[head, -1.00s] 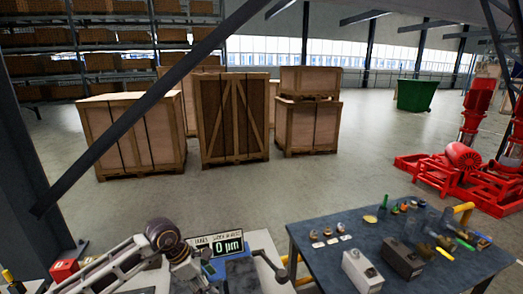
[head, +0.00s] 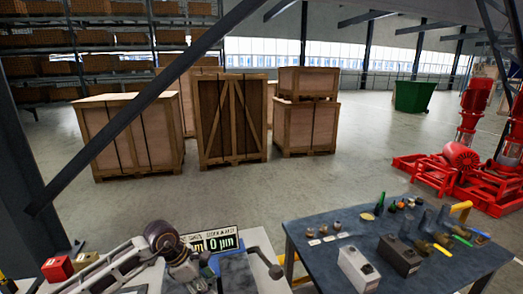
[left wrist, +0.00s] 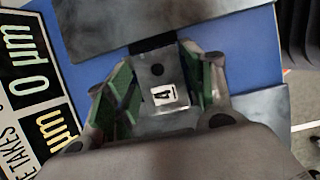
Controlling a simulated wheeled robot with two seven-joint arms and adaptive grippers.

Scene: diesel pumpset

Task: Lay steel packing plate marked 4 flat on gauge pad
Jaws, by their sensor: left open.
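The steel packing plate marked 4 (left wrist: 163,95) shows in the left wrist view as a small grey plate with a dark hole and a white label. It lies between the two green-padded fingers of my left gripper (left wrist: 160,88), which is open with gaps beside the plate. The gauge display (left wrist: 30,75) reads 0 µm. In the head view, my left gripper (head: 190,272) is beside the gauge (head: 237,272), and the plate cannot be made out.
A dark table (head: 320,262) with small boxes, bottles and tools stands to the right. A red box (head: 57,268) is at the left. Wooden crates (head: 230,120) stand behind on open floor, and red pumps (head: 460,160) are at the far right.

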